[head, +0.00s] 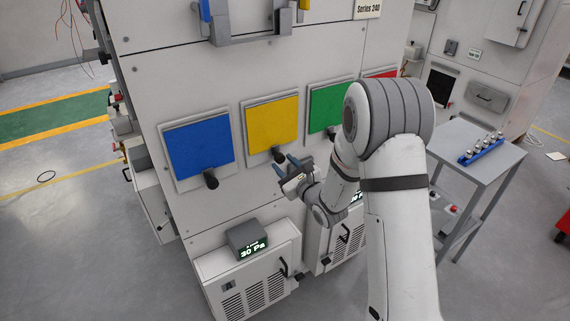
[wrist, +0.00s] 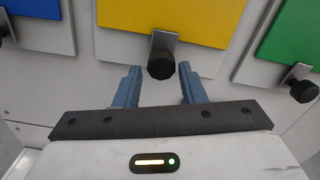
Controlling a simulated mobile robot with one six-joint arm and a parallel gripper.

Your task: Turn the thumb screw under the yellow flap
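The yellow flap (head: 272,125) is on the upright panel in the head view, between the blue and green flaps. It also shows at the top of the wrist view (wrist: 190,14). Its black thumb screw (wrist: 161,65) sits on a metal bracket (wrist: 164,44) at the flap's lower edge. The thumb screw also shows in the head view (head: 279,155). My gripper (head: 283,166) is just in front of and below it. In the wrist view, the blue fingers (wrist: 159,76) are apart, one on each side of the knob, with visible gaps. Nothing is held between them.
The blue flap (head: 200,146), green flap (head: 328,106) and red flap (head: 380,74) have their places along the same panel. A display box reading 30 Pa (head: 247,240) stands below. A side table (head: 478,150) with a blue rack is at the right.

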